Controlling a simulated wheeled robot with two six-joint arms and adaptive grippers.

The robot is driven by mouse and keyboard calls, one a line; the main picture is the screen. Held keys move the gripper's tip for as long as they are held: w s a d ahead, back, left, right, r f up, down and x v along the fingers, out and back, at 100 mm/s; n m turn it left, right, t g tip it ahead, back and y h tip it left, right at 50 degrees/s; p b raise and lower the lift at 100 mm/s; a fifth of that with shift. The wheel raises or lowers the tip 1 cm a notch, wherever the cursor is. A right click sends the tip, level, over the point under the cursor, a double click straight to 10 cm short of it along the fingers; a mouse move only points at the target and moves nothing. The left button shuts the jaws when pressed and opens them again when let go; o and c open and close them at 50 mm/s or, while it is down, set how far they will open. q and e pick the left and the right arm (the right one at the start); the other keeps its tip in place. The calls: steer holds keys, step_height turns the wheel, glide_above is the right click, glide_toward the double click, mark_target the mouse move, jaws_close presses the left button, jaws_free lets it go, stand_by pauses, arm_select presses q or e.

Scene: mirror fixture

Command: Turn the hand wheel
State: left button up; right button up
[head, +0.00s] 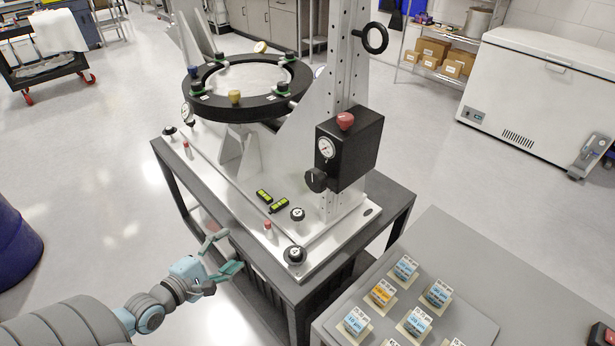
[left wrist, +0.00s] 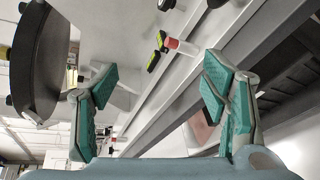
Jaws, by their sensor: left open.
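A black hand wheel (head: 374,38), a ring-shaped wheel, is mounted high on the perforated upright (head: 345,70) of the mirror fixture in the head view. My left gripper (head: 226,254) is open and empty beside the front left edge of the fixture's table, well below and left of the wheel. In the left wrist view its two green-padded fingers (left wrist: 160,75) are spread apart with nothing between them. The hand wheel is not recognisable in the left wrist view. My right gripper is not in view.
A black mirror ring (head: 247,116) stands on the white base plate (head: 235,193). A black box with gauge and red knob (head: 354,150) is on the upright. A grey table (head: 440,250) with several labelled blocks stands at lower right. A blue drum (head: 15,250) is left.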

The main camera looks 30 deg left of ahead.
arm_select(q)
steer(key=w+d+r+n+t+h, duration=0.15)
steer(key=d+r+n, duration=0.3)
steer(key=r, duration=0.45)
steer(key=n+h, duration=0.3)
steer(key=n, duration=0.1)
glide_toward(313, 183)
steer(key=shift+n+t, duration=0.25)
steer(key=shift+t, duration=0.1)
steer(key=x, duration=0.6)
steer(key=f+x, duration=0.1)
steer(key=x, duration=0.2)
steer(key=shift+w+d, duration=0.1)
steer(key=shift+w, duration=0.15)
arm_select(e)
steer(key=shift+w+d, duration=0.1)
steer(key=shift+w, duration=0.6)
arm_select(q)
steer(key=shift+s+r, duration=0.1)
steer(key=shift+s, duration=0.05)
steer(key=shift+c, duration=0.6)
steer(key=c, duration=1)
steer(key=shift+m, duration=0.4)
